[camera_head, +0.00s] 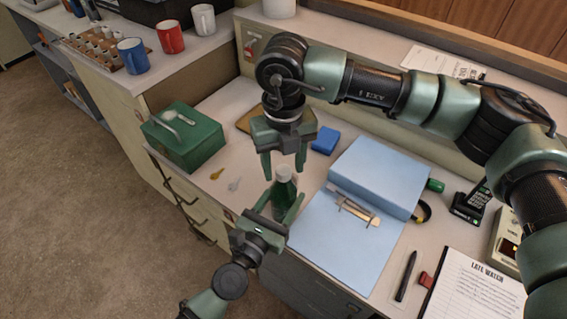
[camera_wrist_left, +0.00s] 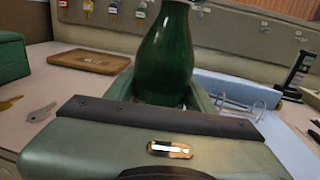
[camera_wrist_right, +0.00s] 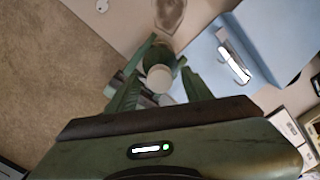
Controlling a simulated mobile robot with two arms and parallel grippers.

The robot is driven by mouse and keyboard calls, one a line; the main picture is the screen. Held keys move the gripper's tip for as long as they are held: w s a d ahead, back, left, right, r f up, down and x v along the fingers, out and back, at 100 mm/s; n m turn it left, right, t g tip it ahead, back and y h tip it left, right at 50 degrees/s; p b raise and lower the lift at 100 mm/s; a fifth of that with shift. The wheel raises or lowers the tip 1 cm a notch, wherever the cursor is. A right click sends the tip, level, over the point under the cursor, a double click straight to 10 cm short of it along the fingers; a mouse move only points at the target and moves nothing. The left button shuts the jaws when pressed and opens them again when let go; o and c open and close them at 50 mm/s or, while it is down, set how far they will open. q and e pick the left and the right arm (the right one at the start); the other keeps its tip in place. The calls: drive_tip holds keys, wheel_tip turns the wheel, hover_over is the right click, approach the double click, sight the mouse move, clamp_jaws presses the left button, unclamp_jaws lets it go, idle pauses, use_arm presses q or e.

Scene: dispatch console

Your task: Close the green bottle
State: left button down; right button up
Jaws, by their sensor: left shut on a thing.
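The green bottle (camera_head: 284,190) stands upright near the desk's front edge. My left gripper (camera_head: 275,207) is shut on its body; the dark green glass fills the middle of the left wrist view (camera_wrist_left: 166,58). A white cap (camera_wrist_right: 159,78) shows at the bottle's top in the right wrist view; it also shows in the head view (camera_head: 284,171). Whether it is seated I cannot tell. My right gripper (camera_head: 283,170) points down over the bottle. Its fingers are apart on either side of the cap, with gaps visible.
A green cash box (camera_head: 190,142), two keys (camera_head: 234,184) and a blue box (camera_head: 325,140) lie around the bottle. A light blue binder (camera_head: 348,247) lies to its right. Mugs (camera_head: 170,37) stand on the side counter. The desk's front edge is close to the bottle.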

drive_tip(key=shift+r, duration=2.3)
drive_tip(key=shift+c, duration=0.3)
drive_tip(key=n, duration=0.3)
drive_tip(key=shift+r+n, duration=0.3)
drive_tip(key=shift+r, duration=0.1)
drive_tip(key=n, duration=0.2)
drive_tip(key=r+n, duration=0.1)
drive_tip(key=n, duration=0.3)
drive_tip(key=r+n, duration=0.1)
drive_tip(key=n, duration=0.1)
drive_tip(key=shift+n, duration=0.3)
drive_tip(key=n, duration=0.4)
drive_tip(key=shift+r, duration=0.35)
